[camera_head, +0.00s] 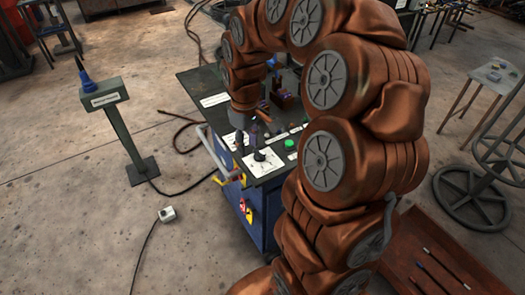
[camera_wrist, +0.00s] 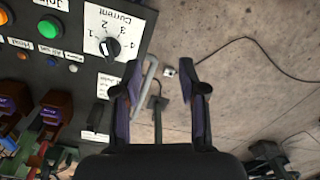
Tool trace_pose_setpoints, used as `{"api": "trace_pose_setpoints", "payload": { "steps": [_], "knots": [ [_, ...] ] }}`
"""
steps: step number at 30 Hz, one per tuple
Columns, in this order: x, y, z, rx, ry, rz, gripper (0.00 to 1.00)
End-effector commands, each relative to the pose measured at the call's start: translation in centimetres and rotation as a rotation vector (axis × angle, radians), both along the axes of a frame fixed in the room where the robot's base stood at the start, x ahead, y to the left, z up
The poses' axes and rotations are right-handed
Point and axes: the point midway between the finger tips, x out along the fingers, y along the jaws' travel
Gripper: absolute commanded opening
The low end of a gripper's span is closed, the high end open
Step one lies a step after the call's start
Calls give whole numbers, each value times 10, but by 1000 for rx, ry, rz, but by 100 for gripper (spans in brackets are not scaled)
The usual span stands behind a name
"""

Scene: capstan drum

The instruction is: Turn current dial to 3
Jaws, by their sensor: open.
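The current dial is a black knob (camera_wrist: 110,47) on a white card headed "Current" with printed numbers. In the wrist view it lies at the upper left, with the lettering inverted. Its pointer mark is too small to read surely. In the head view the dial (camera_head: 260,156) sits near the front corner of the dark bench top. My gripper (camera_wrist: 163,75) is open and empty, its two dark fingers apart, with floor showing between them. The dial is outside the fingers, beyond the left one. In the head view my gripper (camera_head: 240,143) is beside the dial's card, to its left.
A green button (camera_head: 289,144) is right of the dial. A grey bar (camera_head: 212,150) runs along the bench's left edge. A green post with a sign (camera_head: 105,97) stands on the floor at left. The floor in front of the bench is mostly clear.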

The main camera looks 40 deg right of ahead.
Motion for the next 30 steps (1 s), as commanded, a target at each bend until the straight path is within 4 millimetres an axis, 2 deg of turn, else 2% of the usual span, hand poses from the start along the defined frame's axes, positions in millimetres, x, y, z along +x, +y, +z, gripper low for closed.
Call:
{"api": "trace_pose_setpoints", "payload": {
  "steps": [3, 6, 12, 19, 30],
  "knots": [
    [24, -32, -19, -2, -11, 3, 42],
    [36, -55, -32, -8, -18, 9, 42],
    [48, -84, -48, -17, -24, 11, 42],
    [50, -89, -62, -20, -23, 14, 42],
    [50, -89, -110, -20, -24, 12, 42]
  ]
}}
